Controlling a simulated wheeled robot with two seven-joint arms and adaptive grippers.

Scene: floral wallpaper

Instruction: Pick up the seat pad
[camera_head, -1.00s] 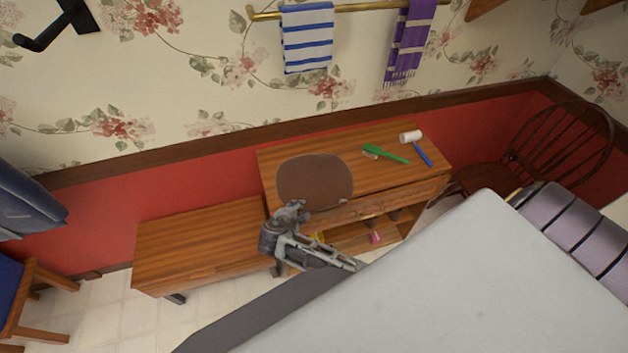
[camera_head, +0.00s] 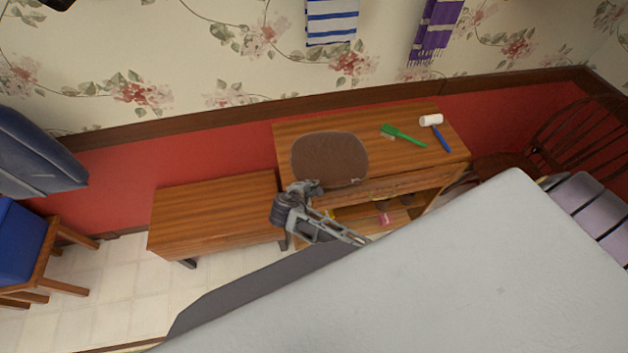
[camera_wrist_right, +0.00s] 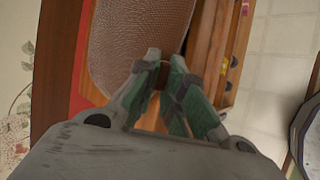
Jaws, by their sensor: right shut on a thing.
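The seat pad (camera_head: 330,156) is a brown, rounded, textured pad at the front left of the wooden desk in the head view. It fills the upper middle of the right wrist view (camera_wrist_right: 138,35). My right gripper (camera_head: 312,187) is at the pad's near edge. In the wrist view its fingers (camera_wrist_right: 160,72) are shut on that edge. Whether the pad rests on the desk or is raised from it cannot be told. My left gripper is not in view.
The desk (camera_head: 300,128) also holds a green brush (camera_head: 404,136) and a blue-handled tool with a white head (camera_head: 432,120). A low wooden bench (camera_head: 215,210) stands left of it. Blue chairs are at far left, a dark wooden chair (camera_head: 570,145) at right.

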